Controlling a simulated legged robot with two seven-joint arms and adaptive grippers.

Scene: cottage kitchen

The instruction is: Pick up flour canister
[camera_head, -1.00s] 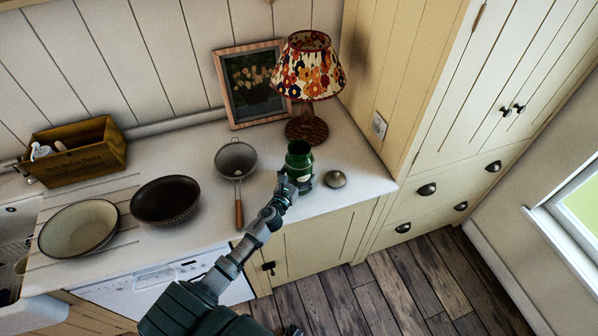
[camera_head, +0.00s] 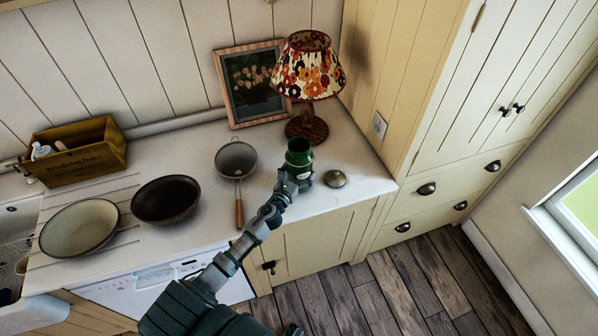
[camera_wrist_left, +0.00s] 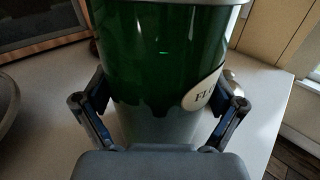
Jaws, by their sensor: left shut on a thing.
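The flour canister (camera_head: 299,153) is green with a pale label, and it stands upright at the right part of the counter with its top open. In the left wrist view the canister (camera_wrist_left: 160,65) fills the middle, and part of its label, reading "FL", shows. My left gripper (camera_head: 296,176) reaches it from the front. Its two fingers (camera_wrist_left: 158,110) are shut on the canister's sides. A round metallic lid (camera_head: 335,179) lies on the counter just right of the canister. I cannot tell whether the canister's base touches the counter. My right gripper is not in view.
A lamp with a floral shade (camera_head: 308,70) stands behind the canister, beside a framed picture (camera_head: 251,86). A sieve (camera_head: 236,160), a dark bowl (camera_head: 166,199), a pale bowl (camera_head: 79,228) and a wooden box (camera_head: 75,153) are to the left. A tall cabinet (camera_head: 440,100) bounds the right.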

